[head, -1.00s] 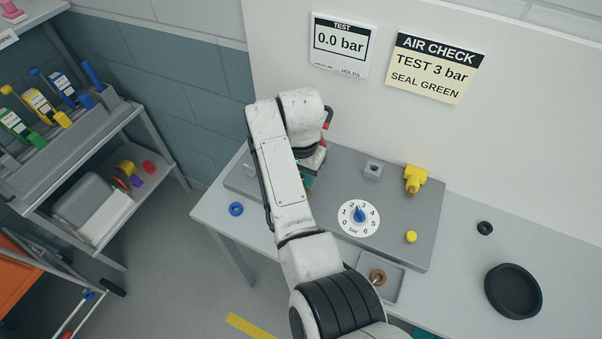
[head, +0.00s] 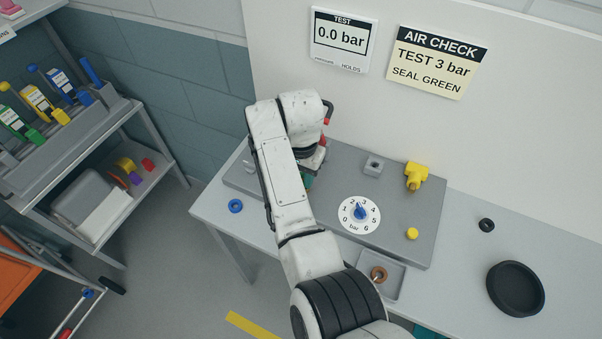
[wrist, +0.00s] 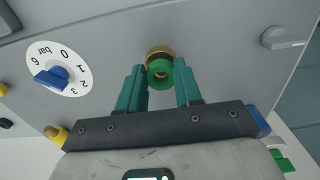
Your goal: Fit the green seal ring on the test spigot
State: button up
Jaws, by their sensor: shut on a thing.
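In the wrist view the green seal ring (wrist: 159,75) is between the teal fingers of my gripper (wrist: 160,78), which is shut on it. The brass test spigot (wrist: 158,51) shows directly behind the ring, lined up with it or nearly so. I cannot tell whether the ring is around the spigot or just in front of it. In the head view my arm hides the ring and the spigot; only a bit of teal finger (head: 307,182) shows beside the arm, over the left part of the grey test plate (head: 318,212).
A bar dial (head: 359,214) with blue knob, a yellow fitting (head: 416,175) and a yellow knob (head: 412,233) stand on the plate. A blue ring (head: 235,206), black ring (head: 486,225) and black bowl (head: 515,289) lie on the bench. A brown ring (head: 379,274) is in a tray. The display (head: 343,43) reads 0.0 bar.

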jog(key=shift+f, duration=0.55)
jog(key=o, duration=1.1)
jog(key=shift+r+b, duration=0.3)
jog(key=shift+r, duration=0.2)
jog(key=shift+s+d+r+p, duration=0.5)
jog(key=shift+s+d+r, duration=0.1)
jog(key=shift+s+r, duration=1.55)
jog(key=shift+s+d+r+p, duration=0.55)
jog(key=shift+s+r, duration=1.3)
jog(key=shift+s, duration=0.5)
jog(key=shift+s+d+r+p, duration=0.45)
jog(key=shift+s+d+r, duration=0.2)
jog(key=shift+s+r, duration=1.5)
jog(key=shift+s+f, duration=0.15)
jog(key=shift+f, duration=0.05)
